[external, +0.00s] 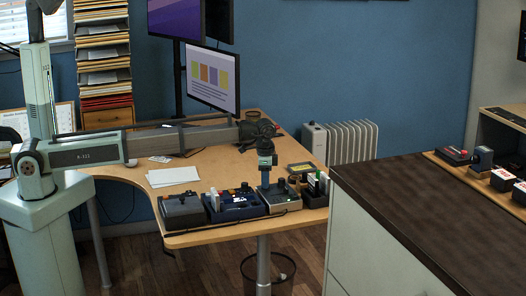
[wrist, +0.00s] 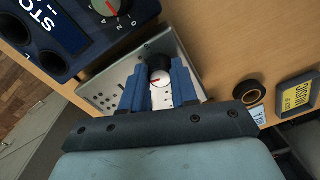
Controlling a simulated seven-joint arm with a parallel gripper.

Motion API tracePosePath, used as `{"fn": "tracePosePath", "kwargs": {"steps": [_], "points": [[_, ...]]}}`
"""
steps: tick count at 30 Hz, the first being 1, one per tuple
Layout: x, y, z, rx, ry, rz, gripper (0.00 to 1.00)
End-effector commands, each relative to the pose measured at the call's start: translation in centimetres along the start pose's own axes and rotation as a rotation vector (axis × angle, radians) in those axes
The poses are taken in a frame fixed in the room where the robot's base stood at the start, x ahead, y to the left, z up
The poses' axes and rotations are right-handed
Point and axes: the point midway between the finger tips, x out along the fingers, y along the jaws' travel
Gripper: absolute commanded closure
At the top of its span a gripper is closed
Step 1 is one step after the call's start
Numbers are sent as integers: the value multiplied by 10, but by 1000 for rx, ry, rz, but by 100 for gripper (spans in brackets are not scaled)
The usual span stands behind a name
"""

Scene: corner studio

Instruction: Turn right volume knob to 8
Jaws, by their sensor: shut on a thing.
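A grey metal box (wrist: 113,84) with a perforated speaker panel sits under my gripper (wrist: 159,82) in the wrist view. A knob (wrist: 160,65) with a black top and a white part bearing a red mark stands on it. My two blue fingers are shut on the knob, one on each side. In the external view my gripper (external: 265,178) points down onto this box (external: 284,205), near the desk's front right.
A dark blue box (wrist: 55,30) with a numbered dial (wrist: 108,6) stands close beside the grey box. A dark box (external: 183,210) stands further left on the desk (external: 135,172).

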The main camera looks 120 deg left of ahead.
Motion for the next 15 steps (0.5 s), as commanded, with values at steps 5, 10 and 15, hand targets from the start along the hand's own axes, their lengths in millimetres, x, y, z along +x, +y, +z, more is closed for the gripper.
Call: {"fn": "tracePosePath", "kwargs": {"steps": [5,10,15], "points": [[0,0,0,168,5,-1,100],[0,-1,0,327,8,-1,100],[0,-1,0,474,12,-1,100]]}}
